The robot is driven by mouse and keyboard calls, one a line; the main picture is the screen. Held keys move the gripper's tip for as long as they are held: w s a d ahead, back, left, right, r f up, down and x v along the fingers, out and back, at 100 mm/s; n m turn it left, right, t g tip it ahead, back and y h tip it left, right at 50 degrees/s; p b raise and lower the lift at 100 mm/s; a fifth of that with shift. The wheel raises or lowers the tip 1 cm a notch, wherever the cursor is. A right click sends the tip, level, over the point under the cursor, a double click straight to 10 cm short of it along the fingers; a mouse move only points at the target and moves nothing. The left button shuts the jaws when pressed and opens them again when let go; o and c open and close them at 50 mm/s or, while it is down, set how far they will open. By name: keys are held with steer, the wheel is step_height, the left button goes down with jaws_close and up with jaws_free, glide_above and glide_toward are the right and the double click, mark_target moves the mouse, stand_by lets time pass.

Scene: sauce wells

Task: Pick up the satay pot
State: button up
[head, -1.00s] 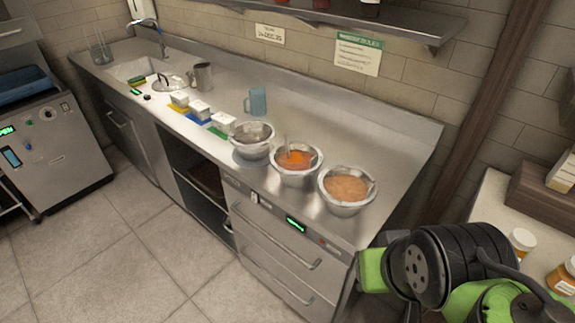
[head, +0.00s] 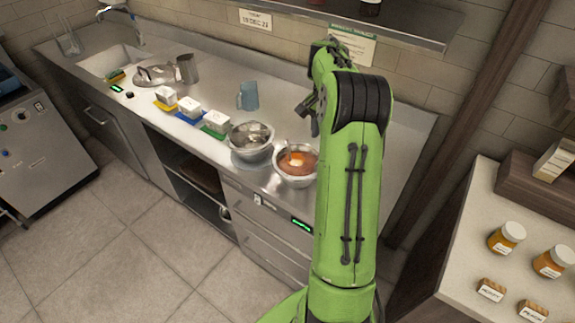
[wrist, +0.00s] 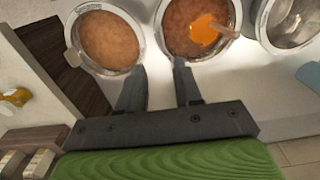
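A steel pot of light-brown sauce (wrist: 108,38) is at the left in the wrist view; it looks like satay, but no label shows. My arm hides it in the head view. The middle pot (wrist: 195,30) holds red-brown sauce with an orange patch and a utensil; it also shows in the head view (head: 296,165). The right pot (wrist: 292,22) looks empty of sauce. My gripper (wrist: 160,80) is open and empty. Its fingers point at the near rims of the light-brown and middle pots, one finger by each. Whether they touch is unclear.
A blue mug (head: 248,96) stands behind the pots. White containers on coloured mats (head: 188,108) line the counter (head: 290,95) to the left. A shelf (head: 400,20) hangs above. Sauce jars (head: 507,238) and small labelled blocks stand on the right-hand table (head: 465,235).

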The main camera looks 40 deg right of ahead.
steer(key=f, duration=0.6)
steer(key=shift+w+f, duration=0.35)
step_height(320, 180, down, 6)
steer(key=shift+d, duration=0.1)
steer(key=shift+r, duration=0.1)
steer(key=shift+c, duration=0.5)
jaws_close()
steer(key=shift+r, duration=0.1)
